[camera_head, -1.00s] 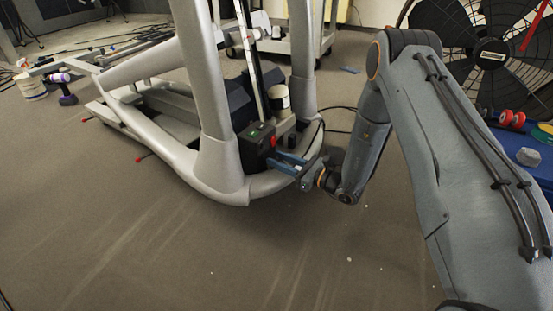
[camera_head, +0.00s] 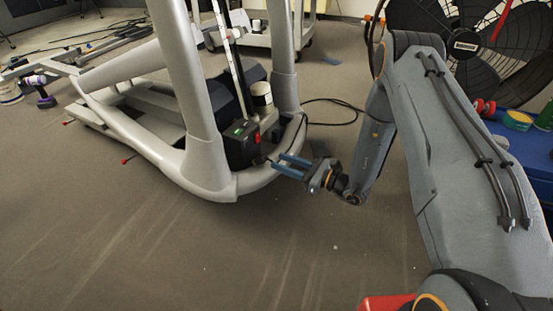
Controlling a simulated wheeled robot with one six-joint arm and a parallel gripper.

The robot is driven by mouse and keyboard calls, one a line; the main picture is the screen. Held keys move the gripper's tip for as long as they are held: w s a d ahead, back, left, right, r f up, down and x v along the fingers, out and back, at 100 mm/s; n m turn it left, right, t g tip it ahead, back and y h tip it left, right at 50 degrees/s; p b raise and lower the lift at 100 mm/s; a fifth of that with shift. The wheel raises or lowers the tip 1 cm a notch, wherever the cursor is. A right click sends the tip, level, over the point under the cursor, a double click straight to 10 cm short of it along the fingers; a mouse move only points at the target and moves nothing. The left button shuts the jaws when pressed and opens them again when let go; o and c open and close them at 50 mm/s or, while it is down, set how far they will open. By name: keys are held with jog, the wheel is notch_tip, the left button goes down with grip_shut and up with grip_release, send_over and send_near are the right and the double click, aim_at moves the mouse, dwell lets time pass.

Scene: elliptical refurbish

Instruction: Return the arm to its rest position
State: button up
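My gripper (camera_head: 284,166) is at the end of my grey arm, in the middle of the view. Its two blue fingers point left and stand apart with nothing visible between them. The fingertips are close to the front curve of the elliptical's silver frame (camera_head: 210,165). I cannot tell whether they touch it. A black box (camera_head: 241,145) with a green light and a red part sits inside the frame, just left of the fingertips.
A large black fan (camera_head: 465,45) and a blue surface (camera_head: 515,140) with small items stand at the right. A wheeled cart (camera_head: 262,38) is at the back. A purple-handled tool (camera_head: 45,98) is at the far left. The front floor is clear.

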dwell(0.4)
jog(key=s+a+r+n+g+h+p, duration=0.2)
jog(key=s+a+r+n+g, duration=1.2)
jog(key=s+r, duration=0.5)
jog(key=s+r+n+g+h, duration=0.1)
jog(key=s+r+n+h, duration=0.25)
jog(key=s, duration=0.35)
jog(key=s+r+n+h, duration=0.3)
jog(key=s+n+h, duration=0.1)
jog(key=s, duration=0.3)
jog(key=s+d+r+n+t+h+p, duration=0.2)
jog(key=s+d+r+n+t+h, duration=0.2)
jog(key=s+d+r+n+t, duration=0.35)
jog(key=d+r+m+h+p, duration=0.1)
jog(key=d+r+m+p, duration=0.1)
jog(key=d+r+p, duration=0.9)
jog(key=d+r+m+g+h+p, duration=0.1)
jog(key=d+r+m+p, duration=0.2)
jog(key=d+r+p, duration=0.7)
notch_tip(320, 180, up, 7)
jog(key=p, duration=1.7)
jog(key=shift+s+d+f, duration=0.15)
jog(key=shift+s+d, duration=0.1)
jog(key=shift+d, duration=0.15)
